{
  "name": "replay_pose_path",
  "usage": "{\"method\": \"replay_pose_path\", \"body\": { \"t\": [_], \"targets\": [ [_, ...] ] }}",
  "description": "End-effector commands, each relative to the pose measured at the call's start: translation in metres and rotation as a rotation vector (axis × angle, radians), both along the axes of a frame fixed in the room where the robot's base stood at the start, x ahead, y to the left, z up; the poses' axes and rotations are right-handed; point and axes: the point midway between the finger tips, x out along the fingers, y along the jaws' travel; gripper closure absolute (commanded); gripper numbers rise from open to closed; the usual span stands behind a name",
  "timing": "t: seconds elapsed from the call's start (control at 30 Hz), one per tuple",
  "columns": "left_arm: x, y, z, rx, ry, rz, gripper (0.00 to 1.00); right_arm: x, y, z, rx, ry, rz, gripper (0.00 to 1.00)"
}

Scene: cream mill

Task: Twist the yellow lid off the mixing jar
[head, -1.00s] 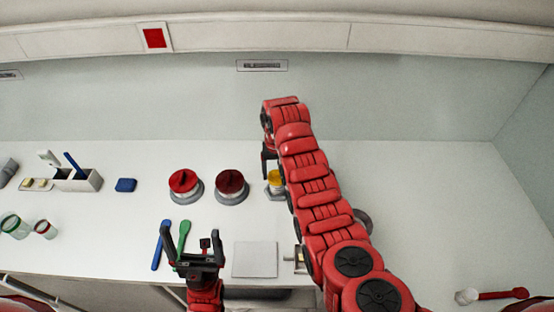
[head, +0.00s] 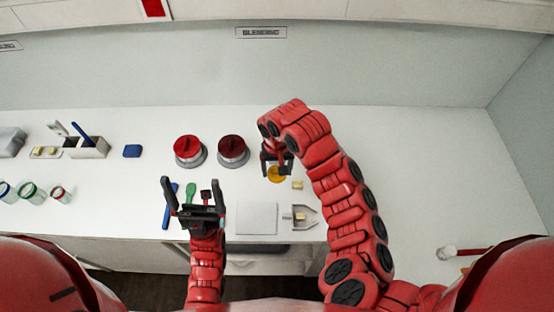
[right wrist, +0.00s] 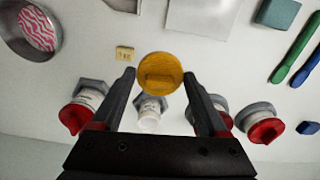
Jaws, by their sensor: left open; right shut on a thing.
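The round yellow lid (head: 276,175) is between the fingertips of my right gripper (head: 277,162), which is shut on it. In the right wrist view the lid (right wrist: 160,72) sits between the two dark fingers, apart from the jar. The mixing jar (right wrist: 149,110), pale with a grey base, shows there beyond the lid, its white top uncovered. In the head view my right gripper and arm hide the jar. My left gripper (head: 194,203) is open and empty near the front of the table.
Two red-lidded jars (head: 189,151) (head: 233,151) stand left of the lid; another red-lidded jar (right wrist: 79,112) shows in the right wrist view. A small yellow block (head: 297,185), a pale square plate (head: 256,218) and blue and green spoons (head: 190,192) lie nearby.

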Motion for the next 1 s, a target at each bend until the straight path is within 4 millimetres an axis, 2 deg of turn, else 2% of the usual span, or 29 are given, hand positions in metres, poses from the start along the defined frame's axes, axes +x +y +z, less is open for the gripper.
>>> {"method": "replay_pose_path", "body": {
  "t": [0.23,0.7,1.0],
  "targets": [
    [0.000,0.000,0.001,0.000,0.000,0.000,0.00,-0.012,0.000,0.006,-0.003,0.002,0.005,0.74],
    [0.000,0.000,0.001,0.000,0.000,0.000,0.00,-0.012,0.001,0.020,-0.001,0.002,0.002,0.74],
    [0.000,0.000,0.001,0.000,0.000,0.000,0.00,-0.012,0.001,0.021,0.000,0.002,0.002,0.74]
  ]
}}
